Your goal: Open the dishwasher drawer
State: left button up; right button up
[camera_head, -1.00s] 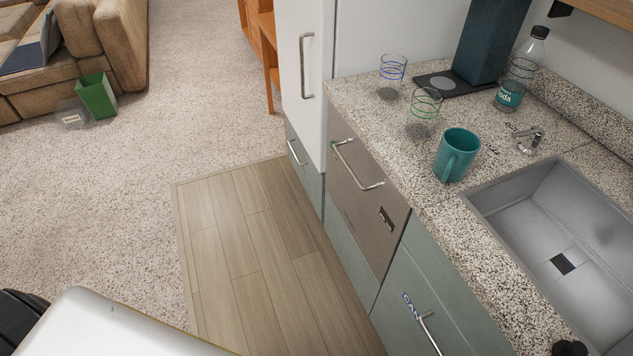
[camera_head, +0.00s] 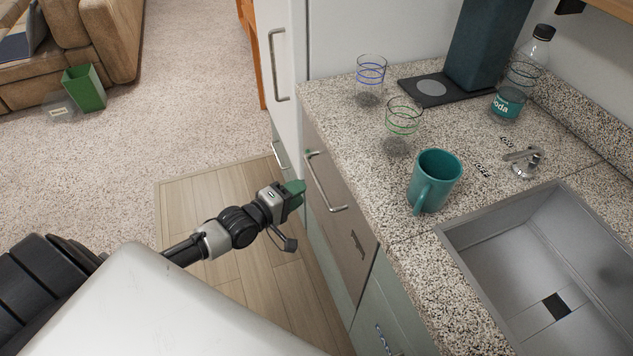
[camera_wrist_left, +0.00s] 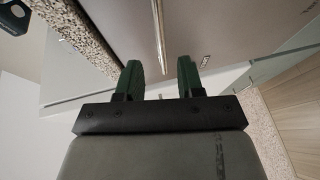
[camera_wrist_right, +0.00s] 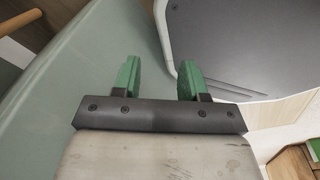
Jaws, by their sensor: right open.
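The dishwasher drawer has a taupe front (camera_head: 340,240) under the counter, with a silver bar handle (camera_head: 325,185) near its top edge. The drawer looks closed. My left gripper (camera_head: 296,192), with green fingers, is just left of the handle in the head view. In the left wrist view the left gripper (camera_wrist_left: 160,72) is open, and the handle (camera_wrist_left: 158,35) runs lengthwise ahead, in line with the gap between the fingers. I cannot tell whether it reaches between them. My right gripper (camera_wrist_right: 160,82) is open and empty in the right wrist view, facing a pale green surface.
The speckled counter (camera_head: 345,130) holds two striped glasses, a teal mug (camera_head: 434,180), a soda bottle (camera_head: 512,85) and a grey sink (camera_head: 500,250). A white tall cabinet (camera_head: 278,60) stands beside the drawer. The wood floor (camera_head: 190,205) before the drawer is clear.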

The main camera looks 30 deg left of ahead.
aim_at(317, 180)
pick_arm(q)
jog(key=x, duration=0.7)
jog(key=shift+w+f, duration=0.15)
jog(key=shift+w, duration=0.05)
grip_shut()
